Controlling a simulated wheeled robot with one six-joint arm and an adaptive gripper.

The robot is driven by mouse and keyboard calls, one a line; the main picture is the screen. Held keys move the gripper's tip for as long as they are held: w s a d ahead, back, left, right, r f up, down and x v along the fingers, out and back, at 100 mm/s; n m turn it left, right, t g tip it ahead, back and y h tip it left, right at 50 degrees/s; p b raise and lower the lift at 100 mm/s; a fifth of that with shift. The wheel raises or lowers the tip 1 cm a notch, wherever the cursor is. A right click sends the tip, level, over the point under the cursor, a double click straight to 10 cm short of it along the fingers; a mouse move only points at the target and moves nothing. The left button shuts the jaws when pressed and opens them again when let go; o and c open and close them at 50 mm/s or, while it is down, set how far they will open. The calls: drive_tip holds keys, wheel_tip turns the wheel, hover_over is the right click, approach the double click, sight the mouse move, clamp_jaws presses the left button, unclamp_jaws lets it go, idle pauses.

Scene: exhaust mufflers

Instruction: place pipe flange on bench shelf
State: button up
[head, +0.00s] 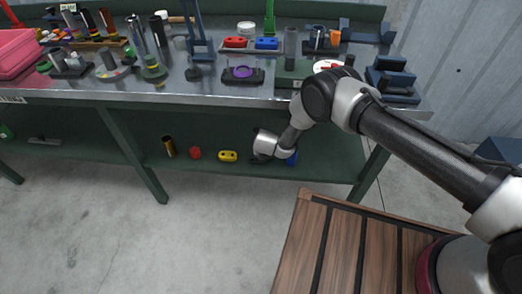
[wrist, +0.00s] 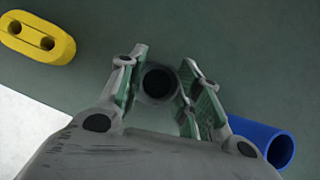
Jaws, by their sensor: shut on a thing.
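My gripper (head: 258,158) is low under the bench, over the green lower shelf (head: 215,175). In the wrist view my gripper (wrist: 160,82) is shut on a dark grey round piece with a dark hole, which I take to be the pipe flange (wrist: 158,100). The flange sits between the two green-padded fingers, its opening facing the camera. I cannot tell whether it touches the shelf. In the head view the wrist and fingers hide it.
On the shelf, a yellow two-hole piece (head: 228,156) lies left of my gripper and a blue tube (head: 292,158) close on its right. A red piece (head: 195,153) and a brass cylinder (head: 169,147) stand farther left. The crowded bench top (head: 200,85) is overhead.

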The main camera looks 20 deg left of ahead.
drive_tip(key=o, duration=1.2)
drive_tip(key=v, duration=1.2)
